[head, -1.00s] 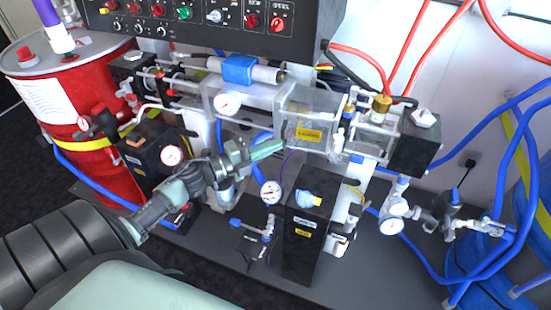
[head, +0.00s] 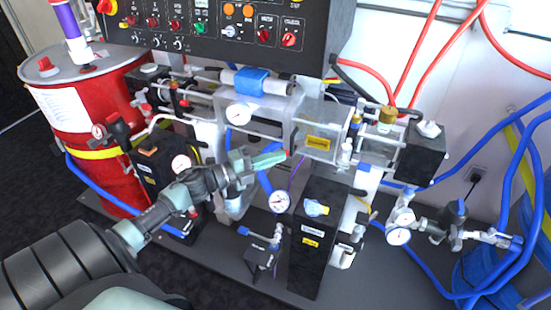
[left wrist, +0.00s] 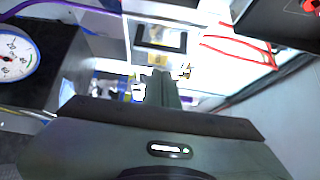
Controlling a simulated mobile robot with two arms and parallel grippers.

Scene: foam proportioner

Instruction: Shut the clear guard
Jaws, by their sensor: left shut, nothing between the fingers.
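The clear guard (head: 318,122) is a see-through box-like cover with a yellow label, at the middle of the machine in the head view. I cannot tell surely how far open it stands. My left gripper (head: 272,160) is shut and empty, its green fingers pointing right, just left of and slightly below the label. I cannot tell whether the tips touch the guard. In the left wrist view the shut fingers (left wrist: 163,90) point up toward a pale panel with a dark-framed label. My right gripper is not in view.
A black control panel (head: 235,28) hangs above. A pressure gauge (head: 278,202) and a black box (head: 318,240) stand below the fingers. A red drum (head: 85,125) is at the left. Blue hoses (head: 440,278) and another gauge (head: 398,236) are at the right.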

